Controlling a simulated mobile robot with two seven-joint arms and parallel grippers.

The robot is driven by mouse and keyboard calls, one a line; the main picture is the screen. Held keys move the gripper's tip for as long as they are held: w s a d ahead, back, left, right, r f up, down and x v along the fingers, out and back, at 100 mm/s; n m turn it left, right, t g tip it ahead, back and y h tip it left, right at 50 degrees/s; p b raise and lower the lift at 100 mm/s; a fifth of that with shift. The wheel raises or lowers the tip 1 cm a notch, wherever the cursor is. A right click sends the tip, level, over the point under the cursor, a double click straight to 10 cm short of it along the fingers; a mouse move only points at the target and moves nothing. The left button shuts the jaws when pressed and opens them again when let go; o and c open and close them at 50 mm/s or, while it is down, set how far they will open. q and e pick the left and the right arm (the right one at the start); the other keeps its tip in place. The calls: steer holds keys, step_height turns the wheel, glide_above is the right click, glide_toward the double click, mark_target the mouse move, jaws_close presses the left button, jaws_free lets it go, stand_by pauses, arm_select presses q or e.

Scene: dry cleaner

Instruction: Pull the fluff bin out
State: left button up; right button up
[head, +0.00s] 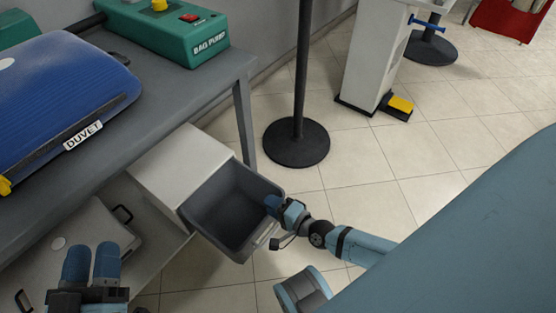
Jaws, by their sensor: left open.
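The fluff bin (237,203) is a dark grey open tub that sticks out from a white box-shaped housing (182,160) under the table. Its inside looks empty. A pale handle (266,235) shows on its front side. My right gripper (272,205) is at the bin's front right rim, close to the handle; its fingers overlap there, and I cannot tell whether they grip anything. My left gripper (91,258) is open and empty at the lower left, in front of the lower shelf and apart from the bin.
A grey table (190,92) holds a blue duvet bag (60,90) and a green bag pump (165,30). A black post on a round base (297,145) stands beyond the bin. A white machine has a yellow pedal (400,104).

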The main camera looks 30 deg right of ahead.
arm_select(q)
steer(key=f, duration=0.1)
steer(key=a+f+g+y+p, duration=0.1)
steer(key=f, duration=0.1)
steer(key=f+g+y, duration=0.1)
steer(key=f, duration=0.1)
steer(key=shift+w+a+f+p, duration=0.15)
steer(key=shift+w+a+p, duration=0.15)
steer(key=shift+p, duration=0.05)
arm_select(e)
steer(key=shift+g, duration=0.3)
steer(key=r, duration=0.2)
steer(key=s+r, duration=0.1)
steer(key=r, duration=0.1)
steer(key=shift+r, duration=0.15)
